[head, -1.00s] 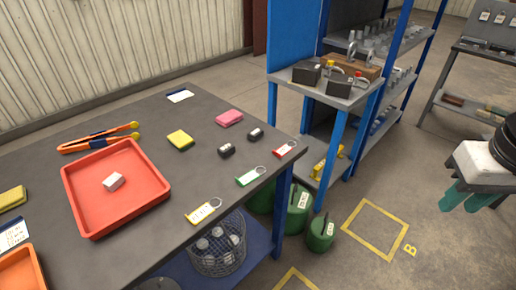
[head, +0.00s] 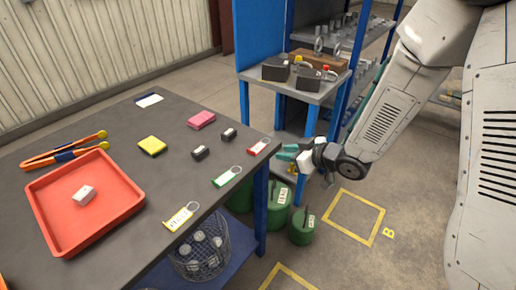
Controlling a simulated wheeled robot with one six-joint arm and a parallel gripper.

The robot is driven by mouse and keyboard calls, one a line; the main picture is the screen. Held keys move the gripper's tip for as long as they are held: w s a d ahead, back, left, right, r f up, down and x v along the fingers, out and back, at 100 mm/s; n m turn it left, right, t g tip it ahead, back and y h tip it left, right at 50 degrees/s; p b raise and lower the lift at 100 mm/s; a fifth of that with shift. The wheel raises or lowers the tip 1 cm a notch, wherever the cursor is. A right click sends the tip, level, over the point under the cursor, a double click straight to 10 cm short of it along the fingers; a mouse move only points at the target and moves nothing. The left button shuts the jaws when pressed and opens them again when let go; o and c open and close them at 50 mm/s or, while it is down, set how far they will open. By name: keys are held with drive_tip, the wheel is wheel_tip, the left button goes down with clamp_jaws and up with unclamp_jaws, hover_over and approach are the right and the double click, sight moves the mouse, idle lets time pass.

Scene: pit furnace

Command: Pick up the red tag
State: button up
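The red tag (head: 257,149) with a metal ring lies flat on the grey table (head: 110,140), close to its right corner. My gripper (head: 280,154) with teal fingers is just right of the tag, beyond the table's edge. It appears apart from the tag and nothing shows in it. The fingers are small and seen from the side, so I cannot tell how far they are parted.
A green tag (head: 227,177) and a yellow tag (head: 181,217) lie along the same edge. Two small black blocks (head: 229,135) sit left of the red tag. A red tray (head: 137,205) is at the left. A blue shelf post (head: 309,135) stands behind my gripper.

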sight(256, 154)
drive_tip(key=shift+g+y, duration=0.3)
drive_tip(key=shift+y, duration=0.3)
drive_tip(key=x, duration=0.3)
drive_tip(key=s+x, duration=0.1)
drive_tip(key=x, duration=0.1)
drive_tip(key=a+x, duration=0.1)
drive_tip(key=x, duration=0.2)
drive_tip(key=shift+a+f, duration=0.25)
drive_tip(key=shift+f, duration=0.05)
clamp_jaws()
